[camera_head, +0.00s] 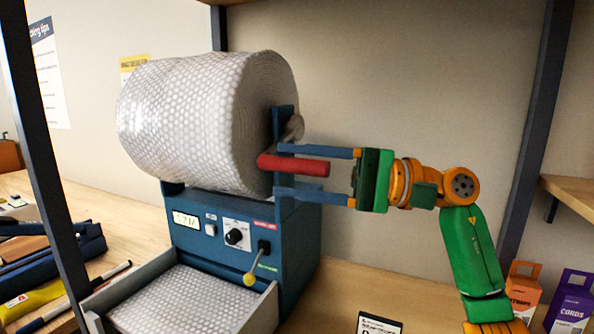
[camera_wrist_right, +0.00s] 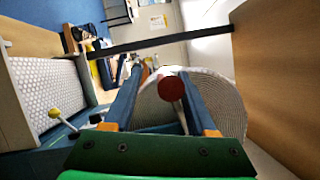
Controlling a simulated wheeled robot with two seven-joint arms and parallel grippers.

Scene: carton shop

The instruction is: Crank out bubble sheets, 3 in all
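A large bubble-wrap roll (camera_head: 190,115) sits on a blue dispenser machine (camera_head: 240,230). A red crank handle (camera_head: 293,165) sticks out at the roll's right side. My right gripper (camera_head: 280,170) reaches in from the right, its two blue fingers above and below the handle. The fingers are open, with a visible gap below the handle. In the right wrist view the handle's round red end (camera_wrist_right: 171,88) lies between the fingers, closer to the right one. Bubble sheet (camera_head: 185,300) lies in the tray (camera_head: 262,310) in front of the machine. My left gripper is out of view.
The machine's front has a small display (camera_head: 187,220), a black knob (camera_head: 234,237) and a yellow-tipped lever (camera_head: 250,278). Dark posts (camera_head: 537,130) stand at both sides. Orange and purple cartons (camera_head: 572,300) stand at lower right. Tools and markers (camera_head: 50,270) lie at left.

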